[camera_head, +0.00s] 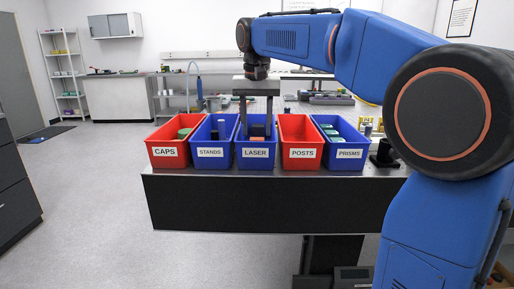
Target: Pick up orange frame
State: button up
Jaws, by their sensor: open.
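My gripper (256,132) points straight down over the blue LASER bin (255,161), with its two fingers apart. The fingertips reach down inside the bin's opening. A small orange-brown piece (257,139) shows low in that bin, between the fingertips; it is too small to tell whether it is the orange frame or whether the fingers touch it. A dark block (257,130) shows just above or behind it. The bin's front wall hides its lower part. No other clear orange frame shows.
The LASER bin stands in a tight row on the dark bench (270,203), between the blue STANDS bin (210,161) and red POSTS bin (302,162). The red CAPS bin (166,161) and blue PRISMS bin (349,162) are at the ends. Small yellow pieces (367,121) stand at right.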

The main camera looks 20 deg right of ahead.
aim_at(257, 139)
jog(key=shift+w+d+f, duration=0.1)
jog(key=shift+w+f, duration=0.1)
jog(key=shift+f, duration=1.15)
jog(key=shift+w+d+f, duration=0.1)
jog(key=shift+w+f, duration=0.1)
jog(key=shift+f, duration=1.1)
jog(key=c, duration=0.9)
